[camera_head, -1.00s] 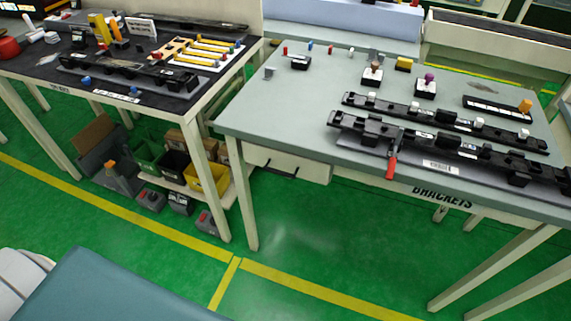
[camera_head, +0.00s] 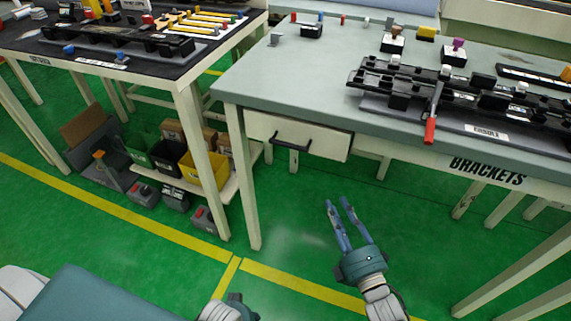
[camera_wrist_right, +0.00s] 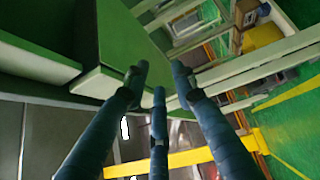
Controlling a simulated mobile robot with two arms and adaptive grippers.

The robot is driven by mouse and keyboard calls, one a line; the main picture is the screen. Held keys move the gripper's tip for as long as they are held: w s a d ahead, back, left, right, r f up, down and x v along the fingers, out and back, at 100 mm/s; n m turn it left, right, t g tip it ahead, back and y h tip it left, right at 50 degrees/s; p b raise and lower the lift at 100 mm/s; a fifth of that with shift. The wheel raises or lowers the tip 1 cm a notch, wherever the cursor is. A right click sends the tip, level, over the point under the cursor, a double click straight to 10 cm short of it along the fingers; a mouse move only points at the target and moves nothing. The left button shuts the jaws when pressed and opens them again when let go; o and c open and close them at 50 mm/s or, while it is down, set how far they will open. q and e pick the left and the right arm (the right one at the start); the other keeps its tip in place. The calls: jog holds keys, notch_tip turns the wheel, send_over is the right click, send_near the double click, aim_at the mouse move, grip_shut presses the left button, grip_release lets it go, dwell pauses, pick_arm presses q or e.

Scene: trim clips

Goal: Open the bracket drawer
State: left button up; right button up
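The bracket drawer (camera_head: 328,145) is a pale box under the front edge of the grey-topped table (camera_head: 290,85). Its front looks shut, and a dark bar handle (camera_head: 290,146) is on it. My right gripper (camera_head: 336,201) is below and to the right of the handle, apart from it, with its blue fingers spread and nothing between them. In the right wrist view the fingers (camera_wrist_right: 160,75) are also apart, in front of a pale, green-lit box shape under the table. My left gripper (camera_head: 232,306) shows only in part at the bottom edge; its fingers are not clear.
A "BRACKETS" label (camera_head: 487,171) is on the table's front edge. Black trim parts and a red-handled tool (camera_head: 431,129) lie on top. A table leg (camera_head: 241,180) stands left of the drawer. Lower-left shelf bins include a yellow one (camera_head: 205,172). Floor before the drawer is clear.

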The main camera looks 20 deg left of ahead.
aim_at(293, 146)
jog(key=s+a+r+n+y+b, duration=0.25)
jog(key=a+r+n+y, duration=0.45)
jog(key=r, duration=0.5)
jog(key=shift+n+g+h, duration=0.3)
jog(key=shift+h, duration=0.3)
jog(key=x, duration=0.9)
jog(key=shift+w+a, duration=0.25)
jog(key=shift+w, duration=0.05)
pick_arm(q)
jog(key=shift+t, duration=0.3)
jog(key=r, duration=0.1)
jog(key=w+r, duration=0.1)
jog(key=r, duration=0.1)
jog(key=w+r, duration=0.1)
jog(key=shift+w+a+r, duration=0.15)
jog(key=shift+a+r, duration=0.1)
jog(key=shift+a, duration=0.05)
pick_arm(e)
grip_shut()
